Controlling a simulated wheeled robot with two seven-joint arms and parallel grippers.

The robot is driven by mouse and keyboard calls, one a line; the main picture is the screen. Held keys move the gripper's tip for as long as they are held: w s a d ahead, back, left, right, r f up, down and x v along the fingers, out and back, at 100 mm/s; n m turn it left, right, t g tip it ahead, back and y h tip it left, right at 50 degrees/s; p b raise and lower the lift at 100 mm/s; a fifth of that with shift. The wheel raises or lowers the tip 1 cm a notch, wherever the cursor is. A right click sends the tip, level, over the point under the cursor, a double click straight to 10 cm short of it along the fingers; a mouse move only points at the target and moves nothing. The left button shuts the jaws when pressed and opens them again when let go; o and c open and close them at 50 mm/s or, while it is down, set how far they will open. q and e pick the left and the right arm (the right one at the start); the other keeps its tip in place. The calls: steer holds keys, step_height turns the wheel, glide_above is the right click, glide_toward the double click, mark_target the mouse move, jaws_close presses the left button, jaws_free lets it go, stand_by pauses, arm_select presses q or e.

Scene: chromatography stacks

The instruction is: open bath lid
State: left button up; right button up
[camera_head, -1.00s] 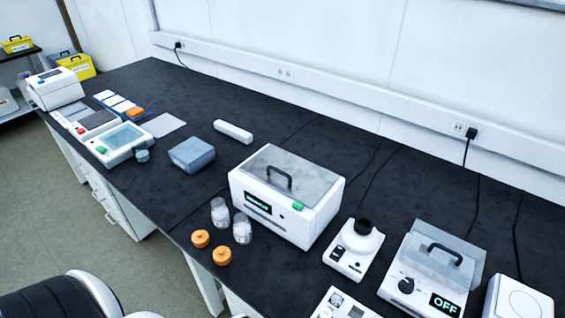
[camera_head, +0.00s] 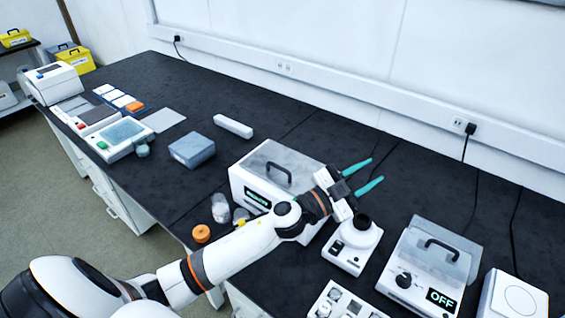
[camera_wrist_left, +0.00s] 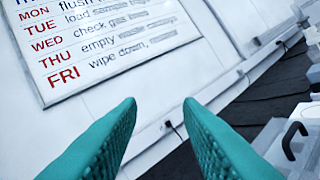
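Two white box devices have grey see-through lids with dark handles, and both lids look shut. One (camera_head: 236,186), with a lit green display, stands mid-bench under its lid (camera_head: 285,158). The other (camera_head: 400,299), with a black knob and an "OFF" display, stands at the right under its lid (camera_head: 456,262). I cannot tell which is the bath. My left gripper (camera_head: 376,170) is open and empty, above the bench right of the middle device. Its teal fingers are spread in the left wrist view (camera_wrist_left: 160,102), with a dark handle (camera_wrist_left: 293,141) at the right. My right gripper is not in view.
A white instrument with a black top (camera_head: 354,247) stands between the two devices. Small bottles and an orange cap (camera_head: 201,234) are left of my forearm. A blue-grey box (camera_head: 192,150) lies farther left. The bench behind the devices is mostly clear, with cables.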

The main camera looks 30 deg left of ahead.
arm_select(q)
steer(key=d+r+m+g+h, duration=0.3)
steer(key=m+g+h, duration=0.2)
steer(key=m, duration=0.1)
steer(key=g+y+p, duration=0.1)
steer(key=g+y, duration=1)
steer(key=y, duration=0.5)
glide_toward(282, 170)
steer(key=f+p, duration=0.1)
steer(key=f, duration=0.1)
steer(key=w+f+p, duration=0.1)
steer(key=f, duration=0.2)
steer(key=f+p, duration=0.1)
steer(key=f, duration=0.1)
steer(key=shift+w+f, duration=0.2)
steer(key=shift+w, duration=0.1)
steer(key=shift+c, duration=0.5)
jaws_close()
